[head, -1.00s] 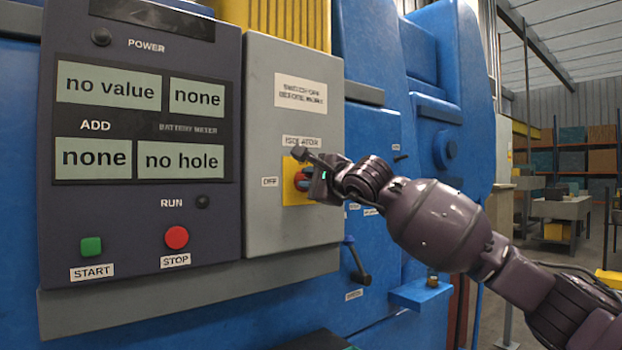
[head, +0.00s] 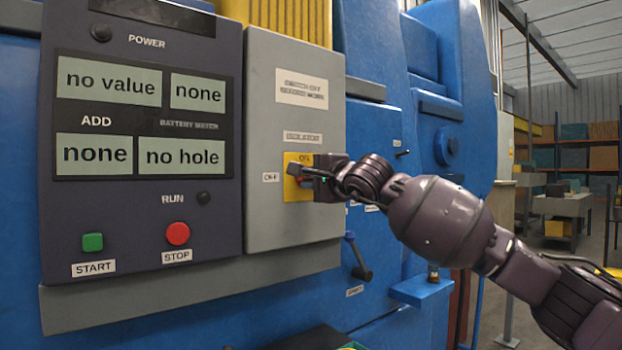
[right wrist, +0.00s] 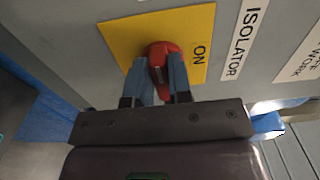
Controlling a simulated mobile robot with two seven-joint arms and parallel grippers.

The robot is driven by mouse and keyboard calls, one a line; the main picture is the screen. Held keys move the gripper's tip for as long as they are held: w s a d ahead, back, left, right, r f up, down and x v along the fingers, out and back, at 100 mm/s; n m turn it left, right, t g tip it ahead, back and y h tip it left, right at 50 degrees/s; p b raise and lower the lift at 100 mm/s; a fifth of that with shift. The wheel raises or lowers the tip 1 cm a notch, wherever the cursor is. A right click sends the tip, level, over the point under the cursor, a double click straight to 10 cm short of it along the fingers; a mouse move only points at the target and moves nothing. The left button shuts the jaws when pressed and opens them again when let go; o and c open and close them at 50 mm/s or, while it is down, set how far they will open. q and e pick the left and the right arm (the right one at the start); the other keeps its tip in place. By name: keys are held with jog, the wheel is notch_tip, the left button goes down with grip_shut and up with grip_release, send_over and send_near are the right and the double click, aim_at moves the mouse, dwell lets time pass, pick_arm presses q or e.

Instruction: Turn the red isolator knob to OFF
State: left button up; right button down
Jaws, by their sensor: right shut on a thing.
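The red isolator knob (right wrist: 162,52) sits on a yellow plate (right wrist: 117,38), which also shows in the head view (head: 291,158). My right gripper (right wrist: 163,90) is shut on the knob, with one blue finger on each side. In the head view my right gripper (head: 303,181) hides most of the knob. In the right wrist view the knob's long side runs crosswise to the direction of the ON mark (right wrist: 199,50). Its pointing end is hard to make out. The OFF label (head: 271,177) is left of the plate. My left gripper is not in view.
The grey isolator box (head: 275,225) stands right of a dark panel with a green START button (head: 92,242) and a red STOP button (head: 177,233). A lever (head: 358,256) and a small blue shelf (head: 420,290) are below my right arm.

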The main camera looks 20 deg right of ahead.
jog(key=shift+f, duration=0.1)
jog(key=c, duration=1)
grip_release()
jog(key=shift+c, duration=0.2)
jog(key=v, duration=1.1)
jog(key=shift+a, duration=0.1)
